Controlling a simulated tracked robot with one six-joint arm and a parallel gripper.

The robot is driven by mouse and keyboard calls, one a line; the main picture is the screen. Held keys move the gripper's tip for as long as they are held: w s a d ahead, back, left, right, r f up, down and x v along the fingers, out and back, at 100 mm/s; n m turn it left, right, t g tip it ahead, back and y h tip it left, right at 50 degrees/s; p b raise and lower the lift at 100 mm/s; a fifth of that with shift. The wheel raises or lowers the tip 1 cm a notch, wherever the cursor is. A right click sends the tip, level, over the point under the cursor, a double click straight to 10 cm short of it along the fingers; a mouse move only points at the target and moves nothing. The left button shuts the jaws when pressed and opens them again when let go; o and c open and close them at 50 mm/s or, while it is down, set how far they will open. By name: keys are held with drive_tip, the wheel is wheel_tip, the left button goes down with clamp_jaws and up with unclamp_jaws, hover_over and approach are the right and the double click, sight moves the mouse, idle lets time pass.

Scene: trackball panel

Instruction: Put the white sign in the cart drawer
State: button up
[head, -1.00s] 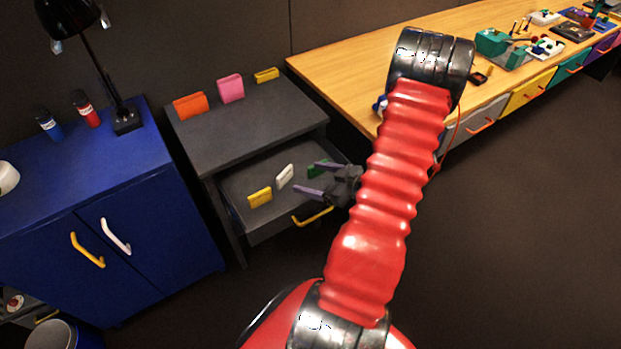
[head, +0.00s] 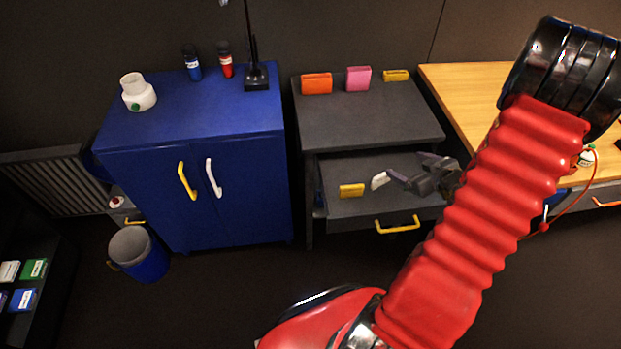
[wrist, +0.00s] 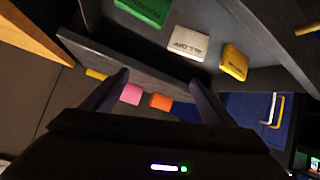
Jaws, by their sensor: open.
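The white sign (head: 379,180) is in the open cart drawer (head: 353,208), just right of a yellow sign (head: 351,190). In the wrist view the white sign (wrist: 188,43) lies between a green sign (wrist: 147,10) and the yellow sign (wrist: 235,62). My gripper (head: 405,165) is open and empty at the right side of the drawer. One fingertip appears close to the white sign in the head view; I cannot tell whether they touch. In the wrist view no sign is between the fingers (wrist: 159,76). The green sign is hidden in the head view.
The cart top (head: 365,125) holds orange (head: 317,83), pink (head: 358,78) and yellow (head: 396,75) blocks along its back. A blue cabinet (head: 240,200) stands left. A wooden workbench (head: 465,90) stands right. A blue bin (head: 140,255) is on the floor.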

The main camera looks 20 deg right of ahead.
drive_tip(key=w+a+r+m+g+h, duration=0.15)
drive_tip(key=a+r, duration=0.35)
drive_tip(key=r, duration=0.5)
drive_tip(key=w+a+r+g+h, duration=0.25)
drive_tip(key=a+r, duration=0.35)
drive_tip(key=r, duration=0.3)
drive_tip(key=s+a+r+y, duration=0.1)
drive_tip(key=s+a+r, duration=0.1)
drive_tip(key=s+a, duration=0.3)
drive_tip(key=s+a+r+g+y, duration=0.1)
drive_tip(key=s+a, duration=0.4)
drive_tip(key=a, duration=0.7)
drive_tip(key=s+a+r+y, duration=0.3)
drive_tip(key=s+a+r, duration=0.1)
drive_tip(key=a, duration=0.5)
drive_tip(key=shift+s+g, duration=0.3)
drive_tip(key=shift+s, duration=0.55)
drive_tip(key=shift+r+m, duration=0.1)
drive_tip(key=shift+m, duration=0.15)
drive_tip(key=shift+c, duration=0.5)
